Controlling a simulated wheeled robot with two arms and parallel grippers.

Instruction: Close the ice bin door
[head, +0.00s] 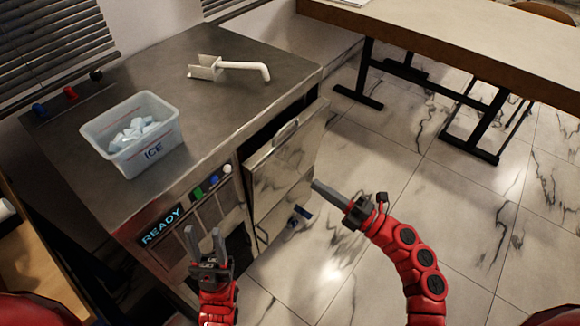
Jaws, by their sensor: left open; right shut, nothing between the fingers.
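The ice bin door (286,165) is a shiny metal panel on the front of the steel cabinet (235,110). It stands partly open, tilted outward at its top, with a dark gap behind it and a handle (286,130) near its top edge. My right gripper (314,183) is shut and empty, its tip close to the door's right edge; I cannot tell whether it touches. My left gripper (205,232) is open and empty, in front of the cabinet's lower front panel, left of the door.
A clear tub of ice (130,150) and a white scoop (228,68) sit on the cabinet top. A READY display (162,226) and coloured buttons (212,181) are left of the door. A table (470,45) stands at the back right.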

